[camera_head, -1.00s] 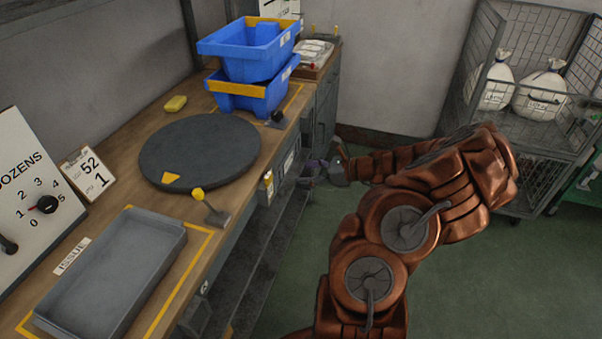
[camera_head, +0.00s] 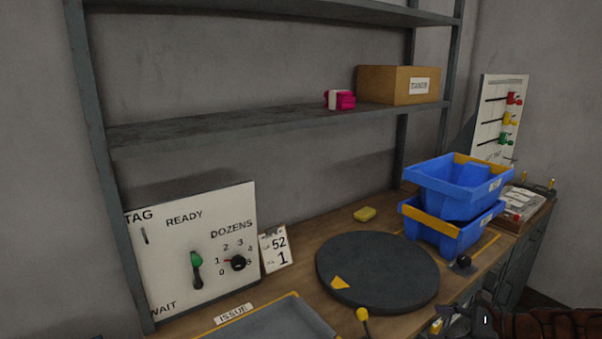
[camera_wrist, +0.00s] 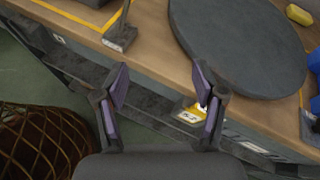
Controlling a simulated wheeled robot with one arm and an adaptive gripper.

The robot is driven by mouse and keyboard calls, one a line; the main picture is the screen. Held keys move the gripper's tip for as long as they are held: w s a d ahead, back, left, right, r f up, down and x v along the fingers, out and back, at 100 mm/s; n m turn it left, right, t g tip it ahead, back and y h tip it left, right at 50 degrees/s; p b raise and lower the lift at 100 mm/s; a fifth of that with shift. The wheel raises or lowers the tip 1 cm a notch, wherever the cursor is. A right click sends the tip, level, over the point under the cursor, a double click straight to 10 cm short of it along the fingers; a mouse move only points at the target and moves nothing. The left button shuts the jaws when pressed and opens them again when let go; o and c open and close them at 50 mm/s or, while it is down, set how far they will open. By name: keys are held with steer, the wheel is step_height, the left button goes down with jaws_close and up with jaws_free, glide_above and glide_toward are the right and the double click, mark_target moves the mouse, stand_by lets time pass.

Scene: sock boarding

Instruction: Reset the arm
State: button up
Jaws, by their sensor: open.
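In the wrist view my gripper (camera_wrist: 160,95) is open, with its two purple-padded fingers apart and nothing between them. It is over the bench's front edge, near a yellow tag on the bench front. In the head view only part of my arm shows at the bottom right; the fingertips are not clear there. The dark round turntable (camera_head: 375,272) lies on the wooden bench, and it also shows in the wrist view (camera_wrist: 240,45) beyond the fingers.
Two stacked blue bins (camera_head: 455,190) stand at the bench's right. A grey tray (camera_head: 280,320) labelled ISSUE is at the front. A yellow-knobbed lever (camera_head: 363,316) stands by the turntable. A dial panel (camera_head: 190,250), yellow sponge (camera_head: 364,214) and shelf with a box (camera_head: 375,84) are behind.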

steer(key=s+a+r+n+g, duration=0.2)
steer(key=a+n, duration=0.1)
steer(key=a, duration=0.3)
steer(key=s+a+r+n+g, duration=0.1)
steer(key=a+r+n+g, duration=0.15)
steer(key=a, duration=0.25)
steer(key=s+a+r+n+g+h+p, duration=0.25)
steer(key=s+a+n+g, duration=0.25)
steer(key=s+a+n, duration=0.6)
steer(key=s+d+r+n+h, duration=0.1)
steer(key=s+d+n+h, duration=0.1)
steer(key=s, duration=0.6)
steer(key=s+d+n+h, duration=0.2)
steer(key=s+n+h, duration=0.2)
steer(key=s, duration=0.4)
steer(key=shift+d+r+g+h+p, duration=0.15)
steer(key=shift+r+g+h+p, duration=0.25)
steer(key=shift+h, duration=0.25)
